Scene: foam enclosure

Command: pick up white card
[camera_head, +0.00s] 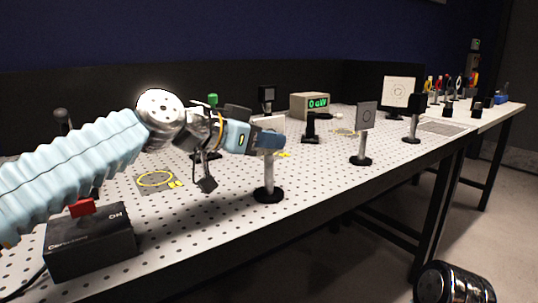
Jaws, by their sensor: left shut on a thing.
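A white card (270,121) stands at the top of a post with a round black base (268,195) near the table's front edge. My left gripper (268,142) reaches in from the left at the card's height and is shut on the card. The gripper hides the card's lower part and the top of the post. I cannot tell whether the post's base still rests on the table.
A black box with a red switch (90,240) sits at the front left. A grey plate on a post (366,116) stands right of the card. A display box (310,104), a target screen (398,91) and several mounts stand farther back. Perforated table (320,165) is bare between them.

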